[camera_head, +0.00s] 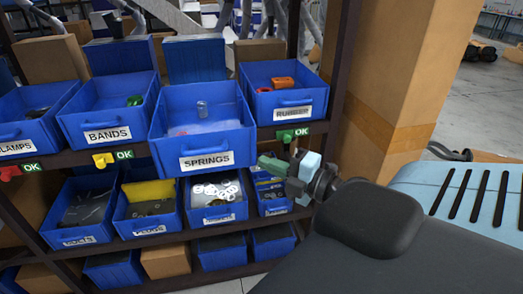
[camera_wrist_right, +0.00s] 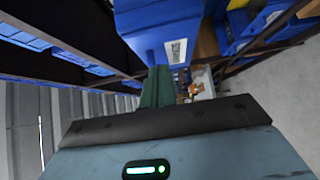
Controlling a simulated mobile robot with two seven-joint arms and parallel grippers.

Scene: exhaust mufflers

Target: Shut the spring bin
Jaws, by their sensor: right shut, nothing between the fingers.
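The blue spring bin (camera_head: 203,148), labelled SPRINGS, is on the upper shelf row. It sticks out further toward me than the bins on either side, so it is pulled open. A small grey cylinder (camera_head: 202,108) is inside it. My right gripper (camera_head: 268,164), with green fingers, is just right of and below the bin's front right corner. In the right wrist view its fingers (camera_wrist_right: 158,86) are together and empty. A blue bin (camera_wrist_right: 165,25) with a pale label is close beyond them; whether they touch it I cannot tell. My left gripper is not in view.
The BANDS bin (camera_head: 108,110) is left of the spring bin and the RUBBER bin (camera_head: 290,105) right of it. More bins fill the lower row. A dark shelf post (camera_head: 340,70) and a cardboard column (camera_head: 410,60) stand at right.

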